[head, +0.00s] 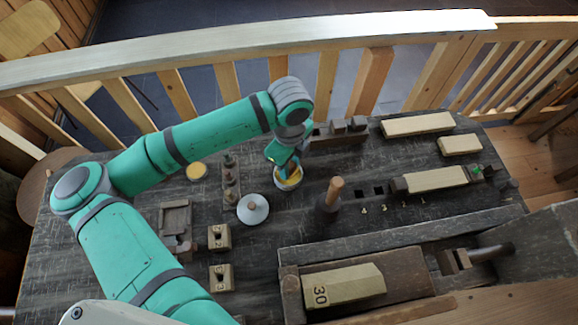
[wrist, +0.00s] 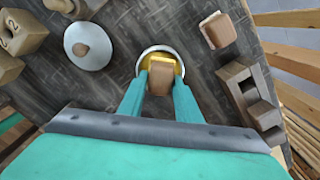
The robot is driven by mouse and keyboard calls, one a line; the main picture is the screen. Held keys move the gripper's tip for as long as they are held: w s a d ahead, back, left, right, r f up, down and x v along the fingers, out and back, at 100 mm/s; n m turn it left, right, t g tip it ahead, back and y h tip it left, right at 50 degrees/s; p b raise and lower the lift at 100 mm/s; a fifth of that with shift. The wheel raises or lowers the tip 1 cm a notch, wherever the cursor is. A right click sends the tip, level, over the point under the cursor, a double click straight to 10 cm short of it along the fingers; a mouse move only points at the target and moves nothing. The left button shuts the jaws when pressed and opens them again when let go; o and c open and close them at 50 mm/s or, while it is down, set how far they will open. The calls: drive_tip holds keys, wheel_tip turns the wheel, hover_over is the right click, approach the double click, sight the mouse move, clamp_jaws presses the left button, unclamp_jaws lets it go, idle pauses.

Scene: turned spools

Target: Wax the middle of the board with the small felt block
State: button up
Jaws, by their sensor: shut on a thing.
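My gripper (head: 284,163) is shut on the small felt block (wrist: 161,95), a tan block between the two teal fingers in the wrist view. The block is at a round, pale-rimmed tin (head: 280,187) of yellow wax, which shows around the block in the wrist view (wrist: 152,50). I cannot tell whether the block touches the wax. A pale board (head: 436,179) lies between dark wooden stops at the right of the bench, with a small green spot at its right end. My gripper is well to the left of it. The block is mostly hidden in the head view.
A grey knobbed lid (head: 253,212), a dark cylinder with a wooden handle (head: 328,198) and a small rack (head: 230,181) stand near the tin. Other pale boards (head: 417,123) lie at the back right. A board marked 30 (head: 343,287) lies in front. A railing (head: 225,60) runs behind.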

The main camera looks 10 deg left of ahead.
drive_tip(key=shift+r, duration=2.1)
drive_tip(key=shift+s+d+r, duration=0.1)
drive_tip(key=shift+r, duration=0.35)
